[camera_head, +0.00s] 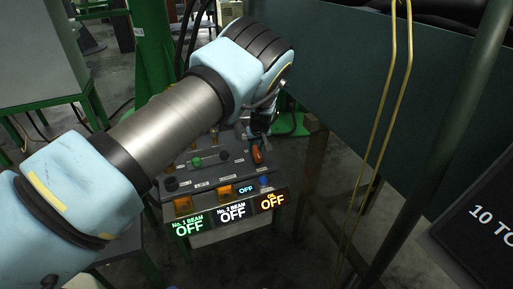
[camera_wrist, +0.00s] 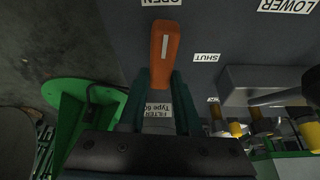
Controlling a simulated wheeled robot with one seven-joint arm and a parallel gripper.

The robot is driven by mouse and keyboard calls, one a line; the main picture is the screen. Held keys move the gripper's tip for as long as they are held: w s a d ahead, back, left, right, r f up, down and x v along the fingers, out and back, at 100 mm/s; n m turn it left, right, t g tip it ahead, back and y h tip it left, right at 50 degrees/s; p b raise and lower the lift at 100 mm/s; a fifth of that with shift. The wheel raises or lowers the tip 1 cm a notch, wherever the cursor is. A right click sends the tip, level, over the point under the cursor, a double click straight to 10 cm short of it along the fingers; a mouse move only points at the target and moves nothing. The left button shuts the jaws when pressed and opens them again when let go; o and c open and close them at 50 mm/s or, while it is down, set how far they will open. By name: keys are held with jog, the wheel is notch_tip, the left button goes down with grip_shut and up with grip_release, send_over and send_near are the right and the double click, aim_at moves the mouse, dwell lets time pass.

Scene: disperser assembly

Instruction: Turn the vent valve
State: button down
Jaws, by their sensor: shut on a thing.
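The vent valve's orange handle (camera_head: 257,154) is at the right side of the control panel in the head view, just below my gripper (camera_head: 258,130). In the wrist view the orange handle (camera_wrist: 164,50) stands between the two dark green fingers of my gripper (camera_wrist: 161,85), which are shut on it. The handle's free end points to the upside-down OPEN label (camera_wrist: 161,2). The SHUT label (camera_wrist: 206,57) is to its right. The valve's pivot is hidden by my gripper.
The control panel (camera_head: 213,179) has buttons and a lit display (camera_head: 232,212) reading OFF for both beams. Yellow-and-black fittings (camera_wrist: 262,122) stand close to the right of my gripper in the wrist view. A dark green wall (camera_head: 340,75) and hanging yellow cables (camera_head: 385,110) are at the right.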

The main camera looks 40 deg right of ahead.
aim_at(259, 155)
jog(key=shift+a+n+y, duration=0.1)
jog(key=shift+n+y, duration=0.2)
jog(key=shift+n, duration=0.4)
jog(key=c, duration=0.6)
grip_release()
jog(key=p+v, duration=0.1)
jog(key=v, duration=0.9)
jog(key=shift+s+r, duration=0.25)
jog(key=shift+r, duration=0.05)
